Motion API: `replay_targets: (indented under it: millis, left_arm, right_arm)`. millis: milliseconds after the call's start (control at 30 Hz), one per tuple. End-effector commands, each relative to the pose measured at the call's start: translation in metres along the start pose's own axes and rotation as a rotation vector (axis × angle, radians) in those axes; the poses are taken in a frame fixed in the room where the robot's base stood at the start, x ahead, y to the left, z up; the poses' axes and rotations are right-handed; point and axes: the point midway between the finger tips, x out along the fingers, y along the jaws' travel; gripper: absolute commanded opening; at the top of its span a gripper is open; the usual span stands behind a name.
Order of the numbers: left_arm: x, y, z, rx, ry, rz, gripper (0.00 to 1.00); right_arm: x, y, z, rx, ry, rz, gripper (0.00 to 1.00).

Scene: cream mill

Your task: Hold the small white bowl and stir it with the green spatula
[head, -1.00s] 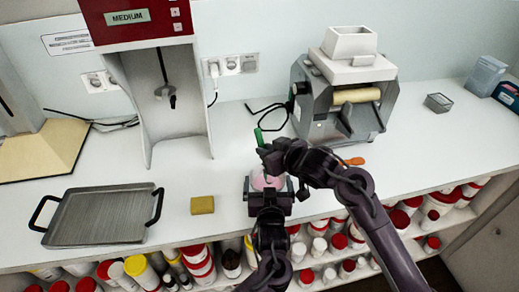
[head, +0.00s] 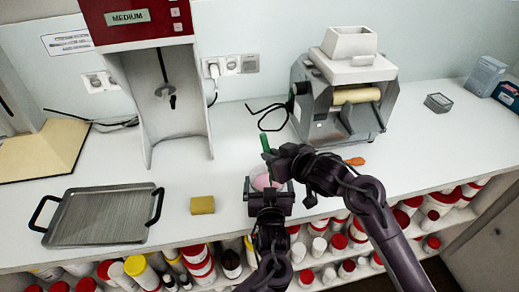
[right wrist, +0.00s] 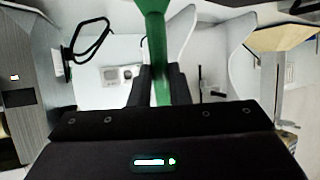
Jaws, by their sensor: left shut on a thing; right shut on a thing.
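The small white bowl (head: 262,180) with pink contents stands near the counter's front edge in the head view. My left gripper (head: 268,186) is shut on the bowl from the front, and its fingers hide part of it. The green spatula (head: 265,144) is held by my right gripper (head: 274,156), with its green end sticking up above the fingers. The right wrist view shows the spatula (right wrist: 158,50) between the two dark fingers of the right gripper (right wrist: 160,85). The spatula's lower end is hidden behind the right gripper in the head view.
A yellow sponge (head: 202,205) and a metal tray (head: 102,215) lie to the left. A roller mill (head: 345,90) stands behind right, a red-topped machine (head: 150,80) behind left. An orange-handled tool (head: 355,161) lies right of my right gripper. Jars fill the shelf below.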

Motion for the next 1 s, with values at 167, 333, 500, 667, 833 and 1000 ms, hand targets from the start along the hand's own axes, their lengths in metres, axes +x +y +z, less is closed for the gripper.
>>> replay_targets:
  millis: [167,333,500,667,833,1000]
  left_arm:
    - [0.0002,-0.0003,-0.0006,-0.001,0.001,-0.001,0.69]
    - [0.0002,-0.0003,-0.0006,-0.001,0.001,-0.001,0.69]
    - [0.0002,-0.0003,-0.0006,-0.001,0.001,-0.001,0.69]
    - [0.0002,-0.0003,-0.0006,-0.001,0.001,-0.001,0.69]
    - [0.0002,-0.0002,-0.0006,-0.001,0.001,-0.001,0.69]
    - [0.0002,-0.0002,-0.0006,-0.001,0.001,-0.001,0.69]
  right_arm:
    - [0.0002,0.0000,-0.0004,0.000,0.000,0.000,0.00]
    - [0.0003,0.0000,-0.0005,0.000,0.000,0.000,0.00]
    - [0.0011,0.0000,-0.0011,0.000,0.001,0.000,0.00]
    - [0.0050,0.0000,-0.0038,0.000,0.002,0.000,0.00]
    - [0.0092,0.0003,-0.0052,0.001,0.001,0.001,0.00]
    - [0.0093,0.0002,-0.0051,0.001,0.001,0.001,0.00]
